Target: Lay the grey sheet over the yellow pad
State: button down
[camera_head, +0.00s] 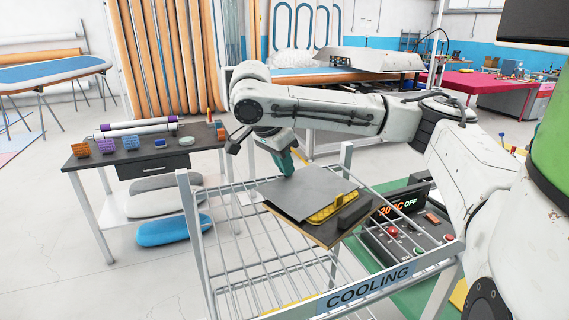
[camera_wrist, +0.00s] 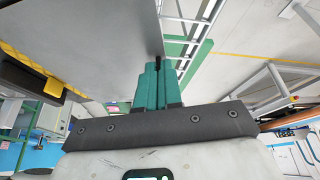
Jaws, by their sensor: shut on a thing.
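The grey sheet (camera_head: 305,188) is a flat, thin plate, tilted in the head view, over the cooling rack. My gripper (camera_head: 287,168) has teal fingers and is shut on the sheet's far left edge. In the wrist view my gripper (camera_wrist: 160,68) pinches the sheet's edge, and the sheet (camera_wrist: 90,35) fills the upper left. The yellow pad (camera_head: 335,208) shows past the sheet's right edge, on a brown board (camera_head: 328,238). The sheet hides the rest of the pad. I cannot tell whether the sheet touches the pad.
A dark block (camera_head: 355,211) stands at the pad's right side. The wire rack marked COOLING (camera_head: 370,289) surrounds the board, with corner posts rising. A control box (camera_head: 408,235) with red buttons stands to the right. A dark table (camera_head: 150,157) with small coloured blocks stands left.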

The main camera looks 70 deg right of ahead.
jog(key=c, duration=1.2)
grip_release()
jog(key=v, duration=1)
jog(key=shift+w+r+b, duration=0.1)
jog(key=shift+r+b, duration=0.25)
jog(key=shift+b, duration=0.05)
jog(key=shift+a, duration=0.1)
